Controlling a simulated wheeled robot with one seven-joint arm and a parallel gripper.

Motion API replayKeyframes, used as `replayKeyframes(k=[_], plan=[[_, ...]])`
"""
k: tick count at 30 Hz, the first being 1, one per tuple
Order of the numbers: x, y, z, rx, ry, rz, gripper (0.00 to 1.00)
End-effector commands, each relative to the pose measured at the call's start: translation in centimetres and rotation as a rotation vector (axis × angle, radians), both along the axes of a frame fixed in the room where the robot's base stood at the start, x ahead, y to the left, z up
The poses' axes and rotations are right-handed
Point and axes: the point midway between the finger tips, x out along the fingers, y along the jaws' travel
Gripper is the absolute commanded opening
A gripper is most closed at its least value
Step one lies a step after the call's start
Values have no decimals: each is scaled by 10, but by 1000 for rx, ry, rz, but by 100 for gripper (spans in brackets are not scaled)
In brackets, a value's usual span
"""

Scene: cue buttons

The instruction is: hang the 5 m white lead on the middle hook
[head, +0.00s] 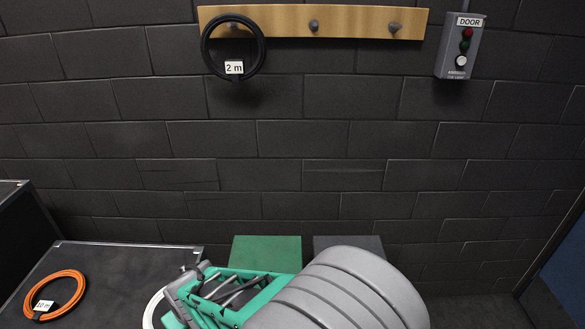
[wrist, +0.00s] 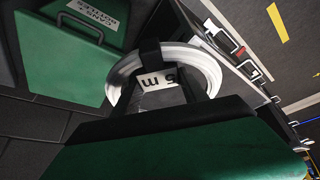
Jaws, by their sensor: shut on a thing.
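The white lead is a round coil (wrist: 203,57) with a black strap and a "5 m" tag, shown upside down in the wrist view. My gripper (wrist: 158,84) is shut on it. In the head view, my gripper (head: 180,290) is low, near the bottom edge, well below the hooks; only a curved part of the white coil (head: 150,310) shows beside it. The middle hook (head: 313,25) is a bare grey peg on the wooden rail (head: 355,21) high on the wall.
A black lead (head: 207,62) tagged "2 m" hangs on the left hook; the right hook (head: 394,27) is bare. A door button box (head: 460,44) is right of the rail. An orange lead (head: 33,288) lies on a dark case (head: 110,265). A green bin (head: 266,252) stands below.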

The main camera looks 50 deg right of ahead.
Motion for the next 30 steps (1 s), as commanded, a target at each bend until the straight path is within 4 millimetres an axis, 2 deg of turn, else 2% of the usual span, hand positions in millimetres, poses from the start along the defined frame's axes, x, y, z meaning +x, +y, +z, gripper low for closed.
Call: replayKeyframes(k=[5, 8, 12, 16, 19, 23, 26, 30], plan=[[45, -31, 32, -24, -97, -61, 0], [73, -58, 58, -47, -172, -100, 0], [109, -110, 104, -95, -303, -160, 0], [132, -169, 154, -155, -445, -216, 0], [140, -215, 194, -209, -557, -255, 0], [139, -276, 249, -287, -702, -302, 0], [130, -320, 291, -352, -807, -336, 0], [107, -377, 351, -445, -940, -382, 0]])
